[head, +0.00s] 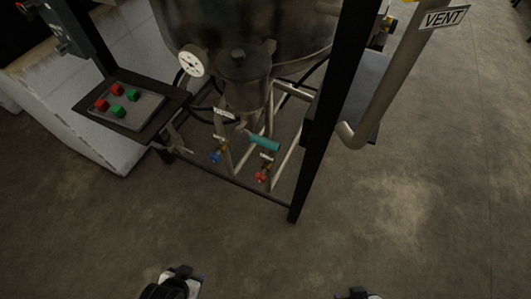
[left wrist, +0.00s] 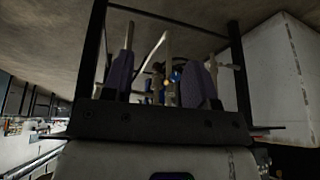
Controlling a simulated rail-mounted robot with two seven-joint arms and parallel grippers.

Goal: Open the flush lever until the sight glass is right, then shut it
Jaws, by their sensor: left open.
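A teal cylindrical handle (head: 264,144) sticks out sideways among the pipes under the vessel; I take it for the flush lever, but its label is too small to read. A blue valve handle (head: 215,158) and a red one (head: 262,177) sit below it. I cannot make out the sight glass. My left gripper (head: 182,272) is low in the head view, well apart from the valves. In the left wrist view its fingers (left wrist: 162,75) are spread and empty, with the blue handle (left wrist: 175,77) visible beyond them. My right gripper (head: 357,294) barely shows at the bottom edge.
A dark vessel (head: 300,40) with a round gauge (head: 193,61) stands in a black frame (head: 325,110). A panel (head: 127,105) with red and green buttons is at left. A vent pipe (head: 390,90) is at right. Floor in front is clear.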

